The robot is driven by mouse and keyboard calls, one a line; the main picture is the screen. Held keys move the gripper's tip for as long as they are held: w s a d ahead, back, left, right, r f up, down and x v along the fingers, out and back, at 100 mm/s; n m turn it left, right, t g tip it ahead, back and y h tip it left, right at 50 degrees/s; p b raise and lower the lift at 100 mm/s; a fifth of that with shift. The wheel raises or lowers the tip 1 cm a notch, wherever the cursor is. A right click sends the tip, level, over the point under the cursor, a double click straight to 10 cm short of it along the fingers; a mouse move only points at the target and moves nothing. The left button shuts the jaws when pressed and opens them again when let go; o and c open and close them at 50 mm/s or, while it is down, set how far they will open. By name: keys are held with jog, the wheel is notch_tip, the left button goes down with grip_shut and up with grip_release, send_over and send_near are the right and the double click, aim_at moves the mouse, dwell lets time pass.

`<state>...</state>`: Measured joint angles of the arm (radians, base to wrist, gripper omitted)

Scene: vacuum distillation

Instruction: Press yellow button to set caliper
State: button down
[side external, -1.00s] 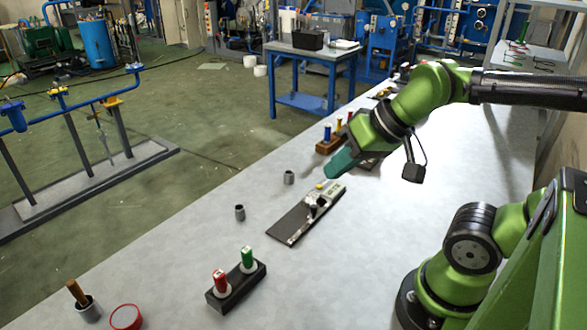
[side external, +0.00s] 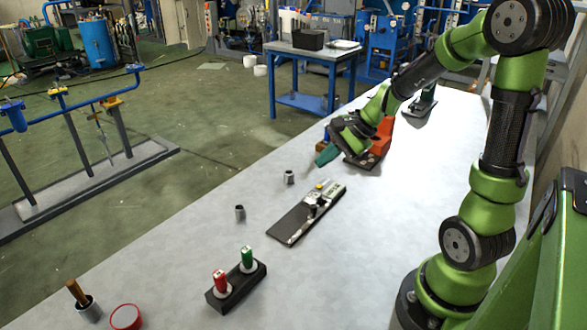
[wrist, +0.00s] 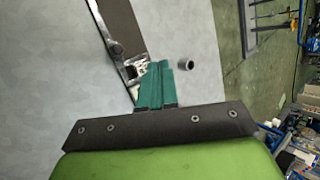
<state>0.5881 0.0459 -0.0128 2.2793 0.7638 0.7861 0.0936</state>
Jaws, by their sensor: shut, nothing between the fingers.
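The caliper (side external: 318,201) lies on a dark flat board (side external: 292,224) in the middle of the bench, with its display end toward the back. A small yellow button (side external: 320,186) shows at that end. My gripper (side external: 320,162), with teal fingers, is shut and empty. It is beyond the caliper's display end, apart from the button in the side view. In the wrist view the fingers (wrist: 167,65) overlap the caliper's display end (wrist: 136,70) and hide part of it; I cannot make out the yellow button there.
Two small grey cylinders (side external: 289,177) (side external: 240,212) stand left of the caliper. A black block (side external: 236,290) with red and green pieces is in front. A red disc (side external: 125,317) lies front left. An orange object (side external: 383,135) stands behind my gripper.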

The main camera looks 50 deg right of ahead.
aim_at(319, 187)
jog(key=w+d+f+m+t+h, duration=0.1)
jog(key=w+d+m+t, duration=0.1)
jog(key=w+d+m, duration=0.2)
jog(key=shift+d+m, duration=1)
jog(key=shift+d, duration=0.05)
jog(key=shift+f, duration=0.1)
jog(key=shift+f, duration=4.4)
jog(key=shift+f, duration=0.1)
jog(key=shift+f, duration=0.3)
